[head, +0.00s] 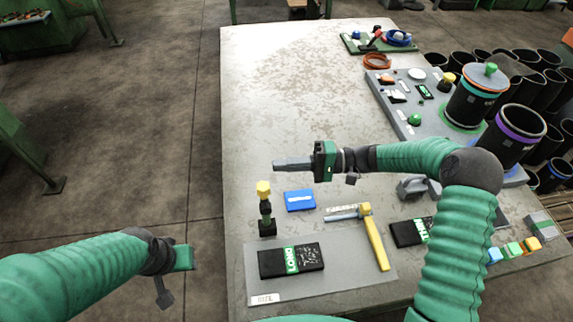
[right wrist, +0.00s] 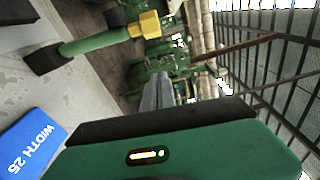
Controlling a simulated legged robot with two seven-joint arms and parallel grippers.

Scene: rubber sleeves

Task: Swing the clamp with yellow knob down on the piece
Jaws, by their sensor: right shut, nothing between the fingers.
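A dark and green post with a yellow knob (head: 263,188) stands upright near the table's left edge. Its knob (right wrist: 143,25) and green stem show at the top left of the right wrist view. A black block labelled LONG (head: 278,264) lies on a grey mat (head: 345,272) in front of it; I cannot tell whether this is the piece. My right gripper (head: 276,165) is shut and empty, its fingers pointing left, appearing just beyond the knob, apart from it. My left gripper (head: 190,257) is off the table's left side, its fingers not clear.
A blue WIDTH 25 block (head: 300,201) lies right of the post. The table's far left is clear.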

